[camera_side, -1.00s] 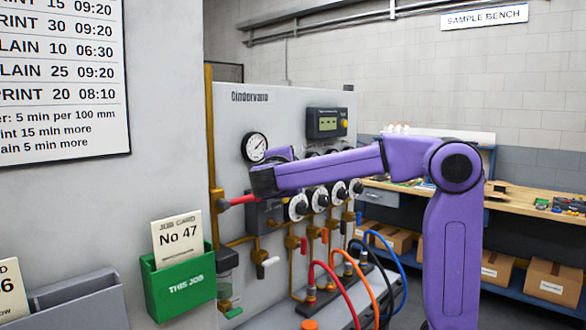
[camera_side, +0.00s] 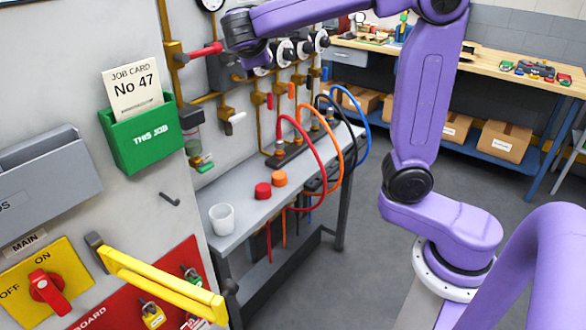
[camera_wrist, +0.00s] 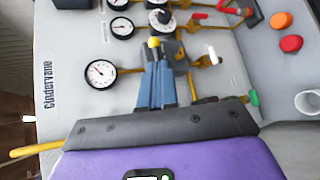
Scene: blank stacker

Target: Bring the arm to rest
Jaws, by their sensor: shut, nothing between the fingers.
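My gripper (camera_wrist: 154,62) shows in the wrist view as two blue-grey fingers side by side, shut with nothing held. Behind the fingers is the grey panel (camera_wrist: 70,45) with its gauges and valves; I cannot tell how far off it is. In the side view my purple arm reaches left across the panel front. Its dark wrist end is close to the red valve handle (camera_side: 205,49); I cannot tell if they touch. The fingers cannot be made out in the side view.
A grey bench (camera_side: 240,215) below holds a white cup (camera_side: 222,220), a red cap (camera_side: 263,190) and an orange cap (camera_side: 280,178). Red, orange, black and blue hoses (camera_side: 364,120) loop over its edge. A yellow bar (camera_side: 160,282) juts out at front left. Floor right of the bench looks clear.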

